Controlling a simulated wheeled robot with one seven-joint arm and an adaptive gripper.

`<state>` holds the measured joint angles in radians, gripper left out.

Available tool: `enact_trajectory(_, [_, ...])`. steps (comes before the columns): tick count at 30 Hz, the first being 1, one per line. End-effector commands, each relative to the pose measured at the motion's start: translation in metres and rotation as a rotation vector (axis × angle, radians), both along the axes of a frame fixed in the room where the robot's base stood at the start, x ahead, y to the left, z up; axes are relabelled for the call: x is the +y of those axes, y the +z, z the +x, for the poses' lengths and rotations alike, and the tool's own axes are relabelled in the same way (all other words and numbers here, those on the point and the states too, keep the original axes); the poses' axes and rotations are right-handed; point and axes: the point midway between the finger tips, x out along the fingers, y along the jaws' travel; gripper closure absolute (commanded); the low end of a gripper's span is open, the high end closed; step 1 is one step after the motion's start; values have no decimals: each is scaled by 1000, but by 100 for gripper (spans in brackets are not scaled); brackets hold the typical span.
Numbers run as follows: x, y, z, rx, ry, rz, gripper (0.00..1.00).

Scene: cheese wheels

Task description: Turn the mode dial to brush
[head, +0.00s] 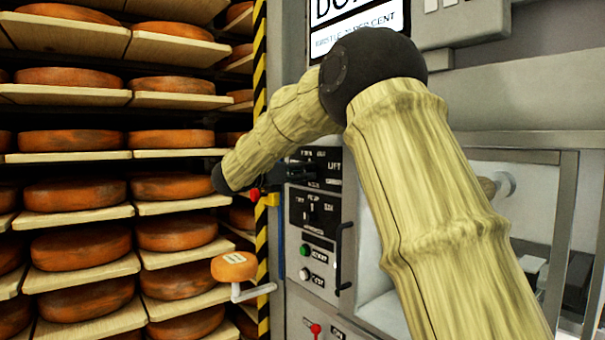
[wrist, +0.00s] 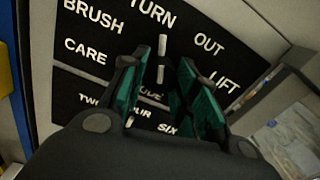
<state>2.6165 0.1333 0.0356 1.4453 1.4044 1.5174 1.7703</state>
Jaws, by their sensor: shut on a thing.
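The mode dial (wrist: 161,73) is a dark knob with a white pointer line on the upper black panel, seen in the wrist view. Around it are the labels BRUSH, TURN, OUT and LIFT, with CARE at lower left. The pointer aims up, close to TURN and to the right of BRUSH. My gripper (wrist: 161,66) has its green-padded fingers on either side of the dial and is shut on it. In the head view my gripper (head: 298,166) is small and dark at the upper panel, where the dial cannot be made out.
A second black panel (wrist: 105,97) with TWO, FOUR and SIX sits just below. Shelves of cheese wheels (head: 78,192) stand at left.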

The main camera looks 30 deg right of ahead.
Motion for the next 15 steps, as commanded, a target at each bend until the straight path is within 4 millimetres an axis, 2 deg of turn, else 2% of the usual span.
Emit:
enact_trajectory(8, [0,0,0,56,1,-5,94])
enact_trajectory(15, [0,0,1,211,2,-17,94])
